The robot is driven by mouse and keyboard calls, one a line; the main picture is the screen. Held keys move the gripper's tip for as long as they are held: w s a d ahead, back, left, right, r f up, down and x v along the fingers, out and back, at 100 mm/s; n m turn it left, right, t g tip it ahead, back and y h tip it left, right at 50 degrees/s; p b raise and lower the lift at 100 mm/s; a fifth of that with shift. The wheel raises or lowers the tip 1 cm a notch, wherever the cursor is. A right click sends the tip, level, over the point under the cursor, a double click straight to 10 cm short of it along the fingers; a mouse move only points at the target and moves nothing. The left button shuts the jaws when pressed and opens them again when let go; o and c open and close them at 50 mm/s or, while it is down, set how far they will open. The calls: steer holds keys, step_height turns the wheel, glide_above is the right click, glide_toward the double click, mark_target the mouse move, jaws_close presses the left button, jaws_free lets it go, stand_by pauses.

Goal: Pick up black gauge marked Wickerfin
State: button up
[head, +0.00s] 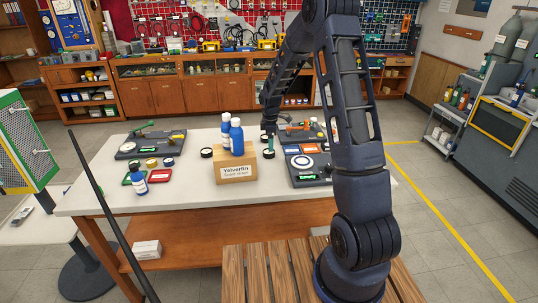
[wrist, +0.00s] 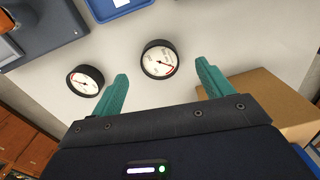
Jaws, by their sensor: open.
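Two round black-rimmed gauges with white faces lie on the white table in the wrist view. One gauge (wrist: 159,60) lies ahead of my gripper (wrist: 163,84), in line with the gap between its teal fingers. The other gauge (wrist: 85,81) lies outside the left finger. Their markings are too small to read, so I cannot tell which says Wickerfin. My gripper is open and empty. In the head view my gripper (head: 269,146) points down just right of the cardboard box. Another black-rimmed gauge (head: 206,152) lies left of the box.
A grey device panel (head: 309,180) lies to the right. A bottle (head: 139,184) and small coloured trays sit at the left.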

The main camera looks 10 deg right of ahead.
mark_target(269, 153)
steer(key=f, duration=0.5)
steer(key=shift+w+a, duration=0.1)
steer(key=shift+a, duration=0.3)
steer(key=shift+r, duration=0.1)
steer(key=shift+c, duration=0.5)
steer(key=c, duration=1)
